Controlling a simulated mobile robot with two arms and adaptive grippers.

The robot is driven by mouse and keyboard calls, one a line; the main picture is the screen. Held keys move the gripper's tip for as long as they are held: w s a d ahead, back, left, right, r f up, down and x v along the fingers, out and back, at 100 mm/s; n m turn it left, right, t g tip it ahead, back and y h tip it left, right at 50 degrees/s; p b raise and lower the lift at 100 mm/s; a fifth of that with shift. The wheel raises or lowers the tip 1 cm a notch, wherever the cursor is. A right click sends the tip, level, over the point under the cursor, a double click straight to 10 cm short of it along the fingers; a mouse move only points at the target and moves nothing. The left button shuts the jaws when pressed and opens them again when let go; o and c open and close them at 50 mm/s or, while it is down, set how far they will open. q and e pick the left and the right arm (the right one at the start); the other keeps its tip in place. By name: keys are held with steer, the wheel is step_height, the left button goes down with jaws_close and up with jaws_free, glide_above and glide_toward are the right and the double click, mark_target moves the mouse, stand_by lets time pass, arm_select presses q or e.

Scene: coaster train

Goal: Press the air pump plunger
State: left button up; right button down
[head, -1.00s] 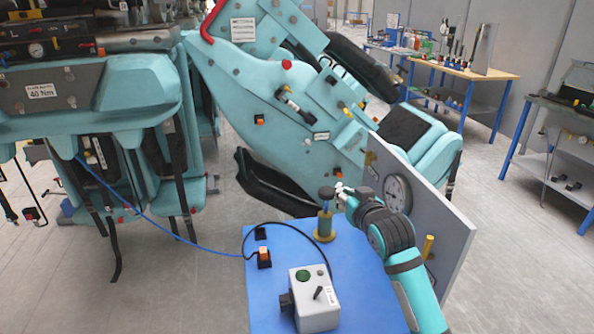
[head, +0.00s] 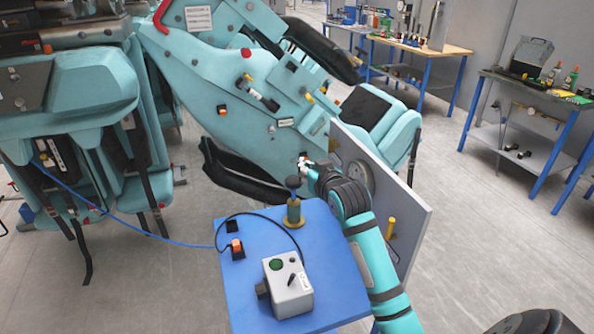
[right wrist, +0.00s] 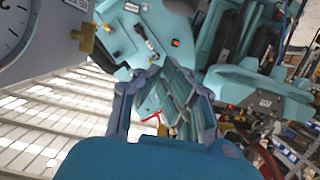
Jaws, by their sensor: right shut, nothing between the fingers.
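The air pump (head: 294,212) is a short olive-yellow cylinder upright at the back of the blue table (head: 335,262). Its plunger has a dark round knob (head: 293,182) on top, which stands above the body. My right gripper (head: 304,163) is just above and to the right of the knob in the head view. It is shut and empty. Whether it touches the knob cannot be told. The right wrist view shows the fingers (right wrist: 160,70) meeting at the tips; the pump is not visible there. My left gripper is not in view.
A grey control box (head: 288,290) with a green button and a lever stands at the table's front. An orange switch (head: 236,248) with cables lies at the left. A grey panel with a gauge (head: 357,178) stands close to my right arm. Teal train seats (head: 225,100) fill the back left.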

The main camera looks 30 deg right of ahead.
steer(key=p, duration=0.2)
glide_above(297, 181)
steer(key=shift+f, duration=0.75)
step_height(297, 181, down, 3)
steer(key=shift+r, duration=0.15)
steer(key=shift+s+f+p, duration=0.15)
steer(key=shift+f+p, duration=0.2)
steer(key=shift+f, duration=0.35)
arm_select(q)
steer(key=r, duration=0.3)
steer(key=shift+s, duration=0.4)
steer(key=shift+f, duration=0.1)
arm_select(e)
steer(key=shift+f, duration=0.15)
step_height(297, 181, down, 6)
steer(key=b, duration=0.2)
steer(key=shift+b, duration=0.4)
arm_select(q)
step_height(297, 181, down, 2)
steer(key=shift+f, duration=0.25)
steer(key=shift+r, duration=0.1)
